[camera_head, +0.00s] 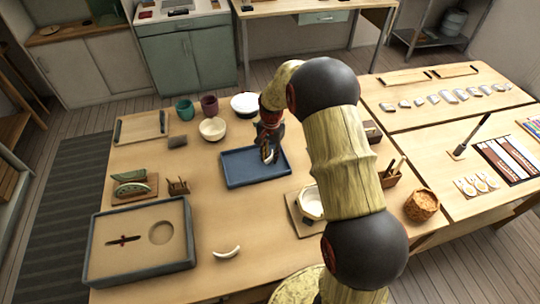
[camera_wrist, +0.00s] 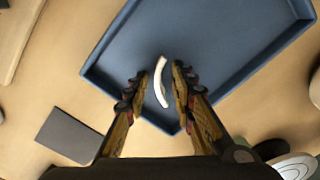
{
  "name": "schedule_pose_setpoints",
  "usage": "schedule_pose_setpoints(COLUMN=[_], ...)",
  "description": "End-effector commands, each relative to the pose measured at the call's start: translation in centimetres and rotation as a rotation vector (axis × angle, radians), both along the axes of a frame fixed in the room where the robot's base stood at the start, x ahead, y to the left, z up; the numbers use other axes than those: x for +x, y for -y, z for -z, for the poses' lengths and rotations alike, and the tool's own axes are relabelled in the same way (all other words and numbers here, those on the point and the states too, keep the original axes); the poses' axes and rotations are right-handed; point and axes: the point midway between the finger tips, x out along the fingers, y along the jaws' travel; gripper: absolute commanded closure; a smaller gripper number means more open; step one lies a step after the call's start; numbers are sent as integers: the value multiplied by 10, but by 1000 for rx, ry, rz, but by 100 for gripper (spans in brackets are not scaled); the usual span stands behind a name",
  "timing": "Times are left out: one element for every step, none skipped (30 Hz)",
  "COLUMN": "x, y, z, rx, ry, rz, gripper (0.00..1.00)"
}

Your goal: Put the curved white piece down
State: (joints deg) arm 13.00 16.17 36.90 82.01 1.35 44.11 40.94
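A curved white piece (camera_wrist: 160,84) shows between the fingertips of my gripper (camera_wrist: 161,76) in the wrist view, against the floor of the blue tray (camera_wrist: 215,50). A narrow dark gap shows between it and each finger, so the fingers look parted around it and not closed on it. In the head view my gripper (camera_head: 269,157) points down into the blue tray (camera_head: 240,178), with a bit of white at its tips. I cannot tell whether the piece touches the tray floor. Another curved white piece (camera_head: 227,252) lies on the table near the front.
A grey-rimmed box (camera_head: 140,274) stands at the front left. White bowl (camera_head: 212,128), cups (camera_head: 185,109) and a dark block (camera_head: 177,141) stand behind the tray. A cracked white bowl (camera_head: 311,202) sits right of it.

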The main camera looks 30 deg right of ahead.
Motion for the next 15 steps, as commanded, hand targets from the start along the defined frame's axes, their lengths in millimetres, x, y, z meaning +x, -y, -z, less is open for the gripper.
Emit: schedule_pose_setpoints(x=[0, 0, 0, 0, 0, 0, 0, 0, 0, 0, 0, 1, 1, 1, 1], y=[0, 0, 0, 0, 0, 0, 0, 0, 0, 0, 0, 0, 0, 0, 0], z=[0, 0, 0, 0, 0, 0, 0, 0, -1, -3, -4, -8, -12, -16, -23], rx=[0, 0, 0, 0, 0, 0, 0, 0, 0, 0, 0, 0, 0, -1, -1], ry=[0, 0, 0, 0, 0, 0, 0, 0, 0, 1, 1, 3, 3, 3, 3], rz=[0, 0, 0, 0, 0, 0, 0, 0, 0, 0, 0, 0, 0, 0, 0], gripper=[72, 72, 72, 72, 72, 72, 72, 72, 72, 72, 72, 72, 72, 72, 72])
